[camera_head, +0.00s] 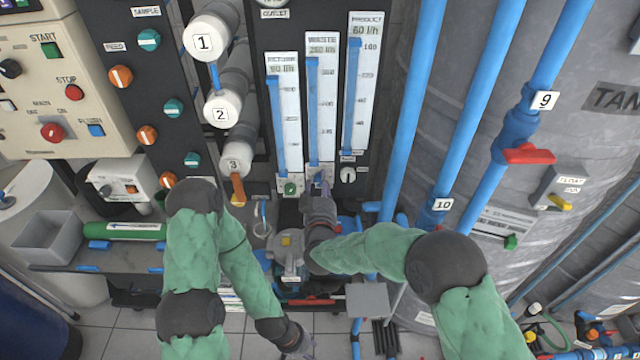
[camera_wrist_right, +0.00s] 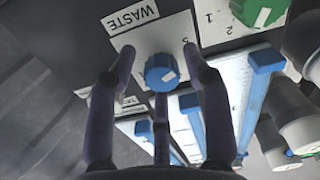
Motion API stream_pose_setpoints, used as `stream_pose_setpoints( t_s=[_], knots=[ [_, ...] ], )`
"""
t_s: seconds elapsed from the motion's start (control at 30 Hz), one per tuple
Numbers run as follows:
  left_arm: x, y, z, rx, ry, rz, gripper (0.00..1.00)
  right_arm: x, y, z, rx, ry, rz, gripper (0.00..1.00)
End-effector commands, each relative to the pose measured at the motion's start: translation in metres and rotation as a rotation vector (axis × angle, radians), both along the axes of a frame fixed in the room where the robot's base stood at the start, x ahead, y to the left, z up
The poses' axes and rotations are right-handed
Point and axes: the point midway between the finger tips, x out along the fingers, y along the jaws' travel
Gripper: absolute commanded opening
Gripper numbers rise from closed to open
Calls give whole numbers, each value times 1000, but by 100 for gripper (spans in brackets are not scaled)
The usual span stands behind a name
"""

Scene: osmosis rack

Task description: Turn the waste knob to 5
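The blue waste knob (camera_wrist_right: 160,70) sits on a white plate (camera_wrist_right: 140,42) under a WASTE label (camera_wrist_right: 131,17) in the right wrist view, which is turned about upside down. A white mark shows on the knob's face, toward its lower right here. A partly covered digit, seemingly 5, is printed beside it. My right gripper (camera_wrist_right: 158,54) is open, with one finger on each side of the knob and visible gaps. In the head view my right gripper (camera_head: 319,184) covers the knob below the waste meter (camera_head: 321,100). My left gripper (camera_head: 301,346) hangs low; its fingers are unclear.
Blue pipes (camera_head: 410,110) rise to the right. A pump (camera_head: 289,250) stands below. The control panel (camera_head: 60,80) is at the left.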

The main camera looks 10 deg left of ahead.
Motion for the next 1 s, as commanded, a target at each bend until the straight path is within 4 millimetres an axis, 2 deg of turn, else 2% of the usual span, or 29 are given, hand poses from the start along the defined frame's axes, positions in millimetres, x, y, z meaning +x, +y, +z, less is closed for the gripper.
stream_pose_setpoints(
  t_s=[0.3, 0.47, 0.8, 1.0],
  knots=[
    [0, 0, 0, 0, 0, 0, 40, 0, 0, 3, 3, -5, -1, 56],
    [0, 0, 0, 0, 0, 0, 40, -11, -2, 3, 3, -5, -1, 56],
    [0, 0, 0, 0, 0, 0, 40, -74, -15, 3, 2, -5, 1, 56],
    [0, 0, 0, 0, 0, 0, 40, -103, -20, 3, 3, -4, 1, 56]
  ],
)
